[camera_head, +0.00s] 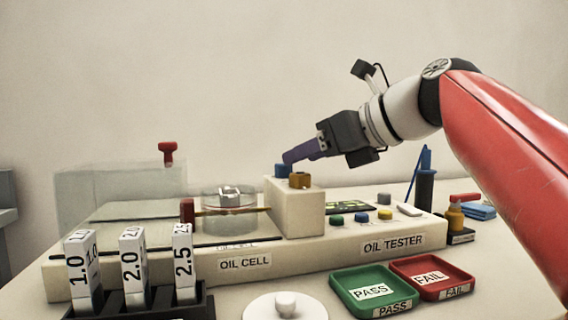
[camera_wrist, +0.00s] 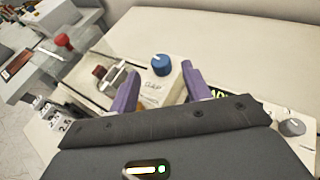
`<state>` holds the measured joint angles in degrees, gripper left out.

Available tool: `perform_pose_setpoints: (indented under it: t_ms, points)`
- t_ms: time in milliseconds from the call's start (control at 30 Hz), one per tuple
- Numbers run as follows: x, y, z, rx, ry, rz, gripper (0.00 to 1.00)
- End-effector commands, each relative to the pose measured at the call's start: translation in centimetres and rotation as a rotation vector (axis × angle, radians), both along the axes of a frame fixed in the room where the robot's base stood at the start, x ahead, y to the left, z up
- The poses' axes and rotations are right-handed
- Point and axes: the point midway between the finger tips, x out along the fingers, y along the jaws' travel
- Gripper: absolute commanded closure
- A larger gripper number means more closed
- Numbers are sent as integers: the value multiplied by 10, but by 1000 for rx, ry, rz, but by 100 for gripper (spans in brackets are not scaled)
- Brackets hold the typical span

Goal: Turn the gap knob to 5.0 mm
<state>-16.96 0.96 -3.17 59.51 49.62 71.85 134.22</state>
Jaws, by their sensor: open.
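The blue gap knob (camera_head: 282,170) stands on top of the cream block of the oil tester (camera_head: 392,242). In the wrist view the blue knob (camera_wrist: 160,64) shows whole, with a printed "GAP" label just below it. My gripper (camera_head: 287,158) has purple fingers and comes down from the upper right beside the knob in the head view. In the wrist view its two fingers (camera_wrist: 160,82) are spread apart with nothing between them, and the knob lies beyond the tips. The knob's scale and pointer are too small to read.
A brass-coloured part (camera_head: 300,180) sits beside the knob. The oil cell (camera_head: 229,212) is left of the block, near a clear cover with a red handle (camera_head: 168,152). Gauge blocks (camera_head: 133,270), a green PASS tray (camera_head: 372,290) and a red FAIL tray (camera_head: 432,279) stand in front.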

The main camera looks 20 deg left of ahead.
Motion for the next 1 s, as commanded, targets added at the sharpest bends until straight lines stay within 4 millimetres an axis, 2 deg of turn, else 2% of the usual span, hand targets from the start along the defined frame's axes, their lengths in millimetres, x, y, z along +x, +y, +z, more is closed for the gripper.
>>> perform_pose_setpoints:
  t_ms: [100,300,633,900,1000]
  points:
    - [8,18,-10,-1,2,3,52]
    - [16,35,-17,-1,0,1,52]
    - [17,38,-18,-1,-1,-1,52]
    - [17,38,-18,-1,0,0,87]
    - [17,38,-18,-1,0,0,96]
